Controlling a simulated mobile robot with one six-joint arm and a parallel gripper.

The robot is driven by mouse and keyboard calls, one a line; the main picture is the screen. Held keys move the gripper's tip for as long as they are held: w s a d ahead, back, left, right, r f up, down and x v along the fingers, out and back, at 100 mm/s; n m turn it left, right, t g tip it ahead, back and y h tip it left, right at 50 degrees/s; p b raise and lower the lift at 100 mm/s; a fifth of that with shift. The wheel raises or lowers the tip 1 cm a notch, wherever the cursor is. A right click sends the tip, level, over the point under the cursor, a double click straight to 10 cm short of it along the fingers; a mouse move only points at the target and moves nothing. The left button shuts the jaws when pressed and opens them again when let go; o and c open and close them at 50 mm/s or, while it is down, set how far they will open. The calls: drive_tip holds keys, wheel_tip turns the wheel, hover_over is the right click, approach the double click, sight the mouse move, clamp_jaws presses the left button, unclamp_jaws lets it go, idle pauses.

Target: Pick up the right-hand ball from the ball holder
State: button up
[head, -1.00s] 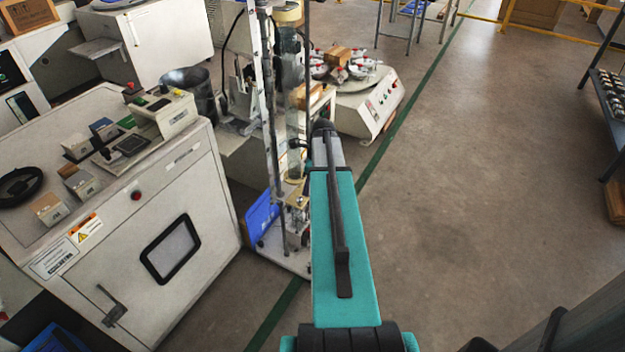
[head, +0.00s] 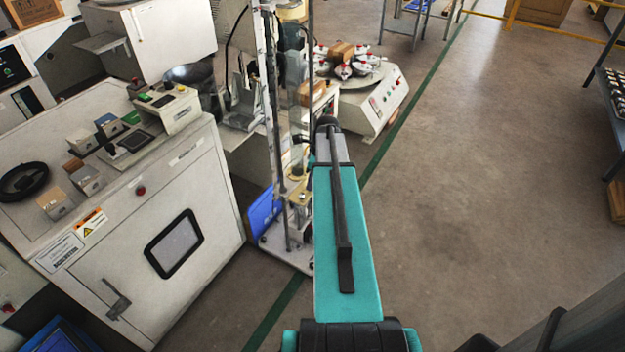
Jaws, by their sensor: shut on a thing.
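My teal arm reaches up the middle of the head view to its dark wrist. My gripper (head: 302,139) shows only as a small dark shape left of the wrist, close to the tall test stand (head: 268,130). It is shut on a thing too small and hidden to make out. The stand has upright rails, a clear tube (head: 298,75) and a small yellowish plate (head: 299,193) low down. I cannot make out the ball holder or its right-hand ball.
A big white cabinet (head: 120,235) with switch boxes on top stands at left. A round-table machine (head: 368,105) stands behind the wrist, and a blue panel (head: 263,213) leans at the stand's foot. A rack (head: 612,100) edges the right. The floor at right is clear.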

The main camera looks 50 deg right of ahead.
drive_tip(key=shift+r+p, duration=1.3)
drive_tip(key=shift+r, duration=0.2)
drive_tip(key=shift+s+r, duration=0.1)
drive_tip(key=shift+r, duration=0.1)
drive_tip(key=r+p, duration=0.3)
drive_tip(key=s+r+p, duration=0.1)
drive_tip(key=r+p, duration=0.1)
drive_tip(key=shift+d+r, duration=0.2)
drive_tip(key=shift+d, duration=0.05)
drive_tip(key=shift+s, duration=0.1)
idle(0.4)
